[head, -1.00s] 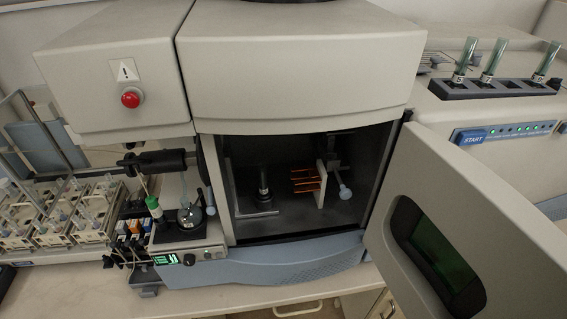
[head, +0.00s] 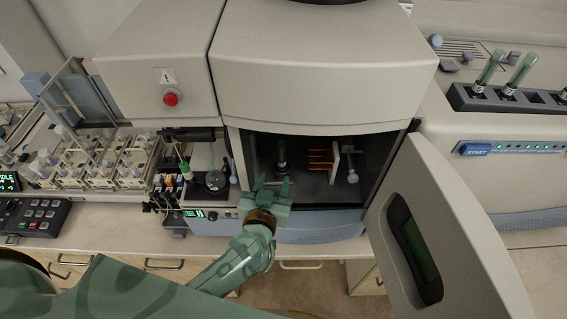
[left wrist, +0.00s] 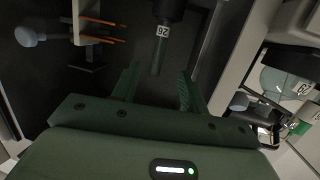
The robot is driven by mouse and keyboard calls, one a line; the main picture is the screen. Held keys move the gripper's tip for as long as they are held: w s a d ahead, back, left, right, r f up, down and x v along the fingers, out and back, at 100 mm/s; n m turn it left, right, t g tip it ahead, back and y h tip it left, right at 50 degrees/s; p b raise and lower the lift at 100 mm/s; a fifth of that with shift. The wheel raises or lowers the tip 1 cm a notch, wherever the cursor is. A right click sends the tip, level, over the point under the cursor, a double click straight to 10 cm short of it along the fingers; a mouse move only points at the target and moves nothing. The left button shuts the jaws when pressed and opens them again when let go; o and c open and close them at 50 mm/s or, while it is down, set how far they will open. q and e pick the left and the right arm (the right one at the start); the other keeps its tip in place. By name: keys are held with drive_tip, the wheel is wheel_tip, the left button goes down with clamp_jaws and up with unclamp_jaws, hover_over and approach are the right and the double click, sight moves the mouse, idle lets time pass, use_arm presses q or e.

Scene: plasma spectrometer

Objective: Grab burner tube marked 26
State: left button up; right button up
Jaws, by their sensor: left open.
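The burner tube (head: 281,152) stands upright inside the open chamber of the spectrometer, dark at the top in the head view. In the left wrist view the tube (left wrist: 160,48) hangs into the picture from the top. Its white label reads 26, turned upside down. My left gripper (head: 271,184) is at the chamber's front opening, in front of and below the tube in the head view. In the left wrist view its open fingers (left wrist: 159,70) point toward the tube, whose glass end shows between the fingertips. The jaws hold nothing. My right gripper is not in view.
Orange coil loops (head: 320,160) and a pale plate with a knob (head: 352,177) sit right of the tube. The open door (head: 440,215) swings out at right. A glass vessel (head: 215,181) stands left of the chamber. A rack (head: 520,99) holds more tubes.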

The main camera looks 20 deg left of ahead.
sight(281, 158)
use_arm(q)
drive_tip(key=x, duration=0.5)
drive_tip(key=shift+w+f, duration=0.1)
drive_tip(key=shift+w, duration=0.05)
drive_tip(key=shift+w+a+b, duration=0.1)
drive_tip(key=shift+w+b, duration=0.25)
drive_tip(key=shift+w, duration=0.1)
drive_tip(key=b+x, duration=0.1)
drive_tip(key=x, duration=0.3)
drive_tip(key=shift+w+f, duration=0.2)
drive_tip(key=shift+w, duration=0.35)
drive_tip(key=shift+s, duration=0.15)
drive_tip(key=shift+c, duration=0.8)
clamp_jaws()
